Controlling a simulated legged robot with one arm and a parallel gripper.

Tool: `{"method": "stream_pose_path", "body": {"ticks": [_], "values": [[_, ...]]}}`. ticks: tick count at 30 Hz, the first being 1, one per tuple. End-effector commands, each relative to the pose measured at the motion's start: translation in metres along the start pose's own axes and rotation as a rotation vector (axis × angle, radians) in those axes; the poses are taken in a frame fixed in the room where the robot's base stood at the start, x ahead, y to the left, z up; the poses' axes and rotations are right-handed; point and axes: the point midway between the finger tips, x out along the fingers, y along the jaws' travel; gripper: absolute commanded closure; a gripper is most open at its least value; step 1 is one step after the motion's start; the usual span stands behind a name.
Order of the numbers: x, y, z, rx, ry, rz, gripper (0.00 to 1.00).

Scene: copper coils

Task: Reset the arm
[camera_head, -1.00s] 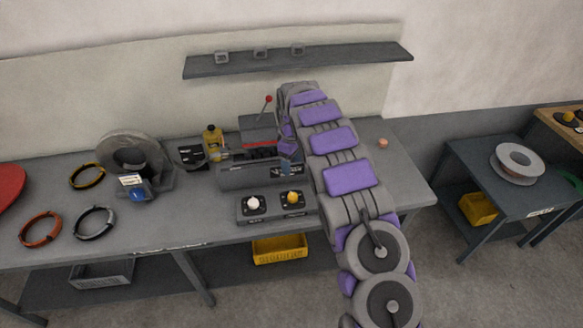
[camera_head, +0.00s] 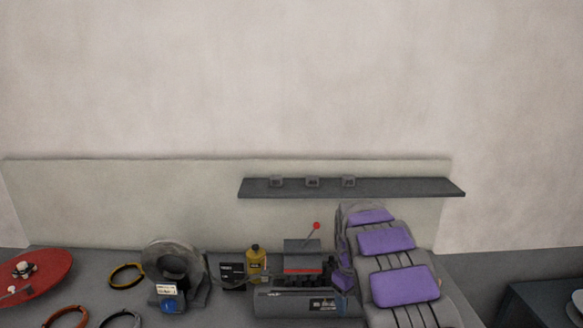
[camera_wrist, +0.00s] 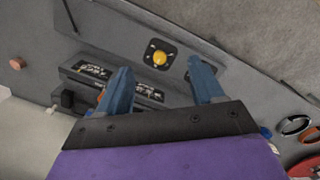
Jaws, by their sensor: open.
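My arm (camera_head: 404,283) shows in the head view as a grey and purple chain of links reaching over the right part of the workbench. In the wrist view my gripper (camera_wrist: 160,88) is open, with its two blue fingers spread and nothing between them. A dark grey machine block with white markings (camera_wrist: 108,80) is partly hidden behind the left finger. The fingertips are hidden behind my arm in the head view.
A machine with a red-tipped lever (camera_head: 316,226), a yellow bottle (camera_head: 256,263) and a grey coil reel (camera_head: 173,262) stand on the bench. A red disc (camera_head: 38,272) is at the far left. A dark wall shelf (camera_head: 352,188) hangs above the bench. The wall above it is bare.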

Motion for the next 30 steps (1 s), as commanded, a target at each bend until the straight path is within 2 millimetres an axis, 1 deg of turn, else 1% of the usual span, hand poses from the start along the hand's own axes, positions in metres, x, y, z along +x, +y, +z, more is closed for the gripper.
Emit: {"method": "stream_pose_path", "body": {"ticks": [1,7,11,12,14,15,20,23,30], "values": [[-0.007,-0.006,0.013,0.029,-0.004,0.002,0.33],[-0.032,-0.035,0.065,0.150,-0.024,-0.001,0.33],[-0.043,-0.058,0.100,0.224,-0.034,-0.007,0.33],[-0.044,-0.065,0.111,0.246,-0.039,-0.012,0.33],[-0.049,-0.077,0.127,0.278,-0.040,-0.015,0.33],[-0.049,-0.085,0.138,0.298,-0.045,-0.021,0.33],[-0.052,-0.120,0.181,0.376,-0.052,-0.034,0.33],[-0.050,-0.143,0.208,0.420,-0.058,-0.046,0.33],[-0.035,-0.200,0.271,0.512,-0.074,-0.073,0.33]]}}
